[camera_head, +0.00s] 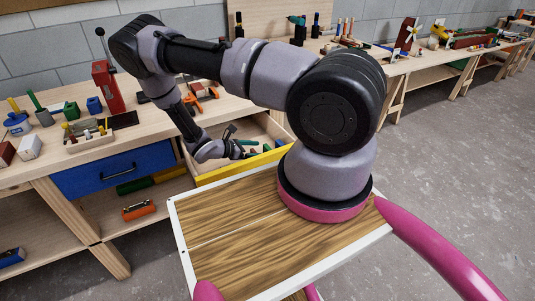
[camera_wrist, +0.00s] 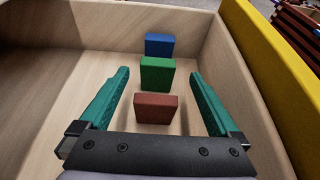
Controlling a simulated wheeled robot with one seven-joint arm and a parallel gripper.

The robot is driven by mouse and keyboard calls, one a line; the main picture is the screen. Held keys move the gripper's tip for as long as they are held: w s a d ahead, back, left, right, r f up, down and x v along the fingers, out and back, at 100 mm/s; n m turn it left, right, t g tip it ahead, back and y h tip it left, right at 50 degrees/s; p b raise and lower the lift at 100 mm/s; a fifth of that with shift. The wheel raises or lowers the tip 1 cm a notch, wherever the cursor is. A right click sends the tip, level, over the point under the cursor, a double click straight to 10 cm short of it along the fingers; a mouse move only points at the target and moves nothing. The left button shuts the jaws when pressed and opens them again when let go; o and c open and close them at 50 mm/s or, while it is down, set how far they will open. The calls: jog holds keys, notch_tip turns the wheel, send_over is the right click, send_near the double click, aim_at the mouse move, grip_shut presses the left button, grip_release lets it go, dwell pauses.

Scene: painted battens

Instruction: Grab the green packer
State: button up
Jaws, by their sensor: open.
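The green packer (camera_wrist: 157,73) is a small upright block inside an open wooden drawer (camera_wrist: 60,35). It stands in a row between a blue block (camera_wrist: 159,45) behind it and a brown-red block (camera_wrist: 156,108) nearer the wrist. My gripper (camera_wrist: 160,74) is open, with one teal finger to each side of the row. The fingertips appear to flank the green packer in the picture, with gaps on both sides; their height above it is hard to tell. In the head view my gripper (camera_head: 248,149) is over the drawer with the yellow front (camera_head: 240,166), and the packer is hard to make out.
The drawer's wooden walls and yellow front surround the blocks, with bare floor to either side. A blue drawer front (camera_head: 113,170) is to the left under the workbench. A red tool (camera_head: 107,88) and a small tray (camera_head: 88,137) stand on the bench top.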

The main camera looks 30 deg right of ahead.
aim_at(266, 148)
jog(key=x, duration=0.4)
jog(key=shift+w+d, duration=0.2)
jog(key=shift+r, duration=0.1)
jog(key=c, duration=1.4)
jog(key=shift+c, duration=0.2)
